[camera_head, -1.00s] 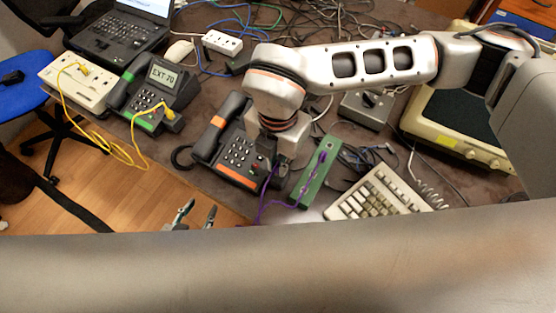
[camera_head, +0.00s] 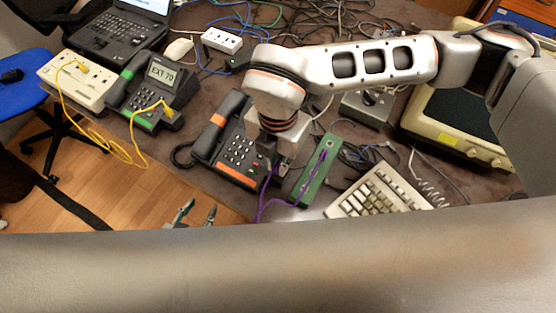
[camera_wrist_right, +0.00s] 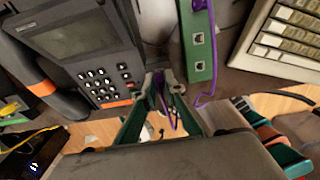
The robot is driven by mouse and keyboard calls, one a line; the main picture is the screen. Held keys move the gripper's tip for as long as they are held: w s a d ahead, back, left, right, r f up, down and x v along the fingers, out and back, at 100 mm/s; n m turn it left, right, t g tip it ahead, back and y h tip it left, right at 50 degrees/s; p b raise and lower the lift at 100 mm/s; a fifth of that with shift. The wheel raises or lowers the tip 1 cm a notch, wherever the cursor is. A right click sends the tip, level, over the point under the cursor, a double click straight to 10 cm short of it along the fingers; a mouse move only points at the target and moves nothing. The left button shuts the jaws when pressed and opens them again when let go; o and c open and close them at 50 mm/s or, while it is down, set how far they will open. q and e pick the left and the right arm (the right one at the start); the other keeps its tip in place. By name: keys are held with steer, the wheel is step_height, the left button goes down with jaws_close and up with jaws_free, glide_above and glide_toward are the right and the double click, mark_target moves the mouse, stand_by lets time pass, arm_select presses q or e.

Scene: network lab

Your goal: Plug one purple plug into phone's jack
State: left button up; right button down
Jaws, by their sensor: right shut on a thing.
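The dark phone with orange accents (camera_head: 238,150) lies on the table. In the right wrist view its keypad and screen fill the upper left (camera_wrist_right: 78,40). My right gripper (camera_head: 270,163) is at the phone's right edge, between it and the green jack strip (camera_head: 317,172). In the right wrist view my right gripper (camera_wrist_right: 165,88) is shut on a purple plug, mostly hidden between the fingers. The purple cable (camera_head: 262,207) loops to the green strip, where its other end goes in. The phone's jack cannot be made out. My left gripper (camera_head: 195,214) is open and empty, low over the floor side.
A second phone with green accents (camera_head: 155,88) has a yellow cable (camera_head: 107,142) running to a beige box (camera_head: 78,78). A keyboard (camera_head: 378,195) and loose dark cables lie right of the strip.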

steer(key=shift+f, duration=0.35)
steer(key=c, duration=2)
jaws_free()
step_height(320, 180, up, 12)
steer(key=shift+r, duration=0.1)
